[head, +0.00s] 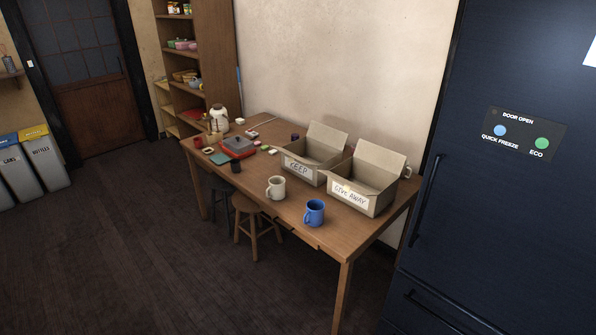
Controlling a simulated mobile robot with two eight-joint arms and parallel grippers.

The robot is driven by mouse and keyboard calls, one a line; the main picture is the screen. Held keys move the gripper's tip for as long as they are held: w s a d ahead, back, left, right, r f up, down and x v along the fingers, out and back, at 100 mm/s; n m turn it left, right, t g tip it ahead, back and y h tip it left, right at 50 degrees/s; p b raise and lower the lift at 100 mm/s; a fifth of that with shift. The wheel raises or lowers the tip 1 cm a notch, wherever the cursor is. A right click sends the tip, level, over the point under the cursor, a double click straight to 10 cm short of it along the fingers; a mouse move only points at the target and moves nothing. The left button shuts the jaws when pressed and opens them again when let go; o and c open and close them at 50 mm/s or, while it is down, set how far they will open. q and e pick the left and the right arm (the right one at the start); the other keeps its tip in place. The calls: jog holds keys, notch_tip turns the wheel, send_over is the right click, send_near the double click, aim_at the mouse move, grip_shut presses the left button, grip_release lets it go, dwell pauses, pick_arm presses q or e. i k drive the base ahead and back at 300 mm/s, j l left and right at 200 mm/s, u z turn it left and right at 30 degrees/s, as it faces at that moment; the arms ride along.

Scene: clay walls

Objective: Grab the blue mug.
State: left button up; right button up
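The blue mug (314,213) stands upright on the wooden table (345,243), near its front edge towards the right end. It is in front of the open cardboard box labelled "GIVE AWAY" (350,194). Its handle points left. A cream mug (276,188) stands to its left, apart from it. Neither of my grippers shows in the head view.
A second open box labelled "KEEP" (299,168) stands behind the cream mug. A red container (238,147) and small items fill the table's far left end. Stools (256,222) stand at the front edge. A dark fridge (490,220) is on the right. The floor (130,240) at left is clear.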

aim_at(314, 217)
jog(key=i+l+u, duration=0.4)
jog(key=i+l, duration=0.15)
jog(key=i+l+u, duration=0.4)
jog(key=i+l, duration=0.3)
